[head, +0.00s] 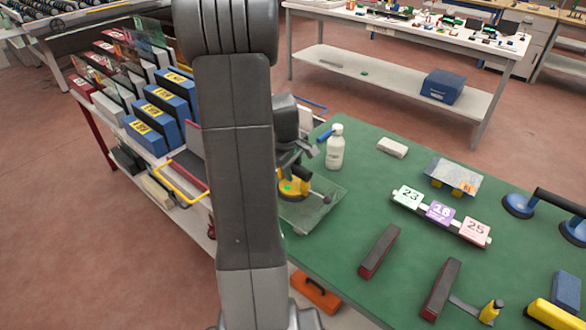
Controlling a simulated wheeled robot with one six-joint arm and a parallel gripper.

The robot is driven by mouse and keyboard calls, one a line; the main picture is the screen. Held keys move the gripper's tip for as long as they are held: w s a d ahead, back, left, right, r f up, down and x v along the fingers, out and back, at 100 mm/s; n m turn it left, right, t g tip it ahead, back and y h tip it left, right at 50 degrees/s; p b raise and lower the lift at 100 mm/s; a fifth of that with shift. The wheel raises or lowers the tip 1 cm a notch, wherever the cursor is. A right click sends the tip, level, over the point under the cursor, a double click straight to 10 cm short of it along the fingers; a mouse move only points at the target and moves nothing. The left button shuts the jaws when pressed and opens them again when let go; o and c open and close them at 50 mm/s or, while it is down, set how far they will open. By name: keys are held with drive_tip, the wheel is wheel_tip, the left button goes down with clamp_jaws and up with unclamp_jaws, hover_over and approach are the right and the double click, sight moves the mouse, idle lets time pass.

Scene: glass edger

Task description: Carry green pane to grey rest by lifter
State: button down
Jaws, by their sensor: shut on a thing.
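My gripper (290,170) is at the table's far left corner, partly hidden behind my arm. It is shut on a yellow suction lifter (296,196) with a green spot on it. The clear greenish pane (322,207) is under the lifter. Its left part is hidden by my arm, and I cannot tell whether it touches the table. Two dark grey bars with red sides, which look like the rest, lie to the front right: one bar (379,251) nearer the pane, the other (441,289) further right. Nothing lies across them.
A white bottle (335,148) stands close behind the pane on the green table (350,206). Number cards (440,212), a blue double-cup lifter (520,204) and a hammer-like tool (487,312) lie to the right. A rack with blue boxes (150,132) stands at left.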

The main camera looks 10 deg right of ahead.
drive_tip(key=shift+f, duration=0.3)
idle(0.4)
drive_tip(key=c, duration=1.1)
unclamp_jaws()
drive_tip(key=shift+o, duration=0.4)
drive_tip(key=shift+f+b, duration=0.15)
drive_tip(key=shift+b, duration=0.15)
wheel_tip(320, 180, up, 14)
drive_tip(key=s+a, duration=0.1)
drive_tip(key=a, duration=0.1)
drive_tip(key=shift+s, duration=0.35)
drive_tip(key=shift+f, duration=0.25)
